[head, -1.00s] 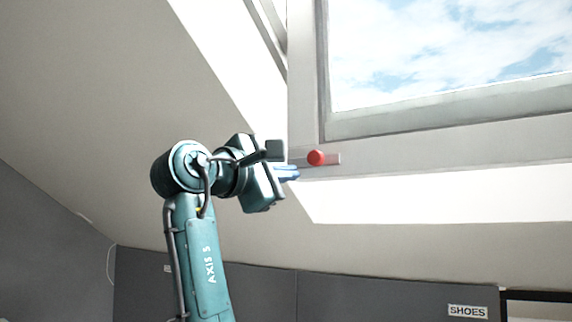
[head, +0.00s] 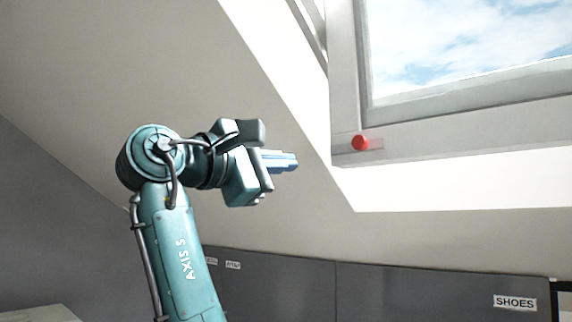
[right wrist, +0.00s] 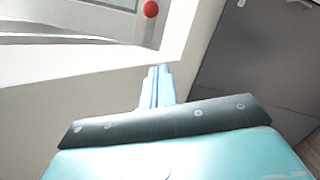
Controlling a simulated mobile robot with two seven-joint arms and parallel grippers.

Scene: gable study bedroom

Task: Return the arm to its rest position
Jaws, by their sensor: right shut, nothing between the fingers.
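My right arm rises from the bottom of the head view, and its gripper (head: 293,162) points right with its blue fingers together and empty. The fingers also show in the right wrist view (right wrist: 157,85), shut with nothing between them. A clear gap lies between the fingertips and the red knob (head: 360,143) on the window frame. The red knob is also at the top of the right wrist view (right wrist: 150,8). My left gripper is not in view.
The skylight window (head: 470,45) sits in the sloped ceiling at the upper right. Grey cabinets (head: 420,290) run below the slope, one with a SHOES label (head: 515,302). The sloped ceiling (head: 120,60) closes in above and left of my arm. A pale surface (head: 40,314) shows at the lower left.

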